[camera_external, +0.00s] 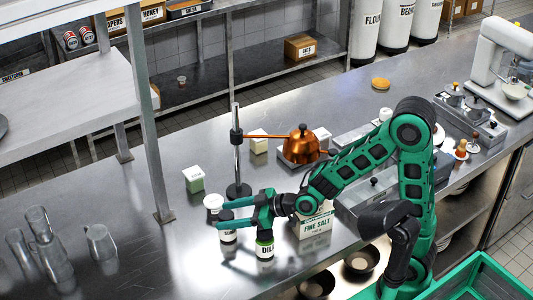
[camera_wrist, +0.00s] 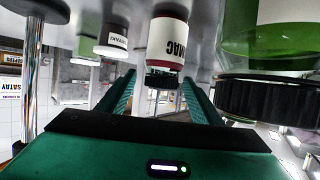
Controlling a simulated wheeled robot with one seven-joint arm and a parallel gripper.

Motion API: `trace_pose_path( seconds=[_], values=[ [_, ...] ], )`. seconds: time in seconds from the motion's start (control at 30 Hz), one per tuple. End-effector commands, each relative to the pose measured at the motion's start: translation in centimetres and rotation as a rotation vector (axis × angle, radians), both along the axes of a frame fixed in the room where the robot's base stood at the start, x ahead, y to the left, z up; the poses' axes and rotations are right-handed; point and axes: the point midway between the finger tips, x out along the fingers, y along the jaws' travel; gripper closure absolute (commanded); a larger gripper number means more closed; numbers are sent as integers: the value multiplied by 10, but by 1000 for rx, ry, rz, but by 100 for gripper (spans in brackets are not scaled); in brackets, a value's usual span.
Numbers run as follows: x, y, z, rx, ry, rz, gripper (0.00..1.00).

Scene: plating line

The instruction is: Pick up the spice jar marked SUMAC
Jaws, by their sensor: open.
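The SUMAC jar (camera_wrist: 168,40) has a white label, a dark red band and a black lid; it appears upside down in the wrist view, with "MAC" readable. It stands ahead of my gripper (camera_wrist: 160,82), roughly in line with the gap between the fingers. In the external view, my gripper (camera_external: 222,214) is open and low over the counter. A jar (camera_external: 228,237) there sits under the near finger, which hides its upper part; it is probably the same jar. I cannot tell whether the fingers touch it.
A green DILL jar (camera_external: 265,249) stands close on the right, large in the wrist view (camera_wrist: 270,35). A white-lidded jar (camera_external: 213,202) is just behind. A metal stand (camera_external: 237,150), FINE SALT box (camera_external: 315,225) and glasses (camera_external: 100,243) are nearby. The counter's left part has free room.

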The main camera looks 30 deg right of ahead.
Motion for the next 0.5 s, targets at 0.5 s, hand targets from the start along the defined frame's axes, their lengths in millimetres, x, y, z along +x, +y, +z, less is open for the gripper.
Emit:
trace_pose_path(
  seconds=[0.5],
  values=[
    [30,33,-26,0,0,1,40]
  ],
)
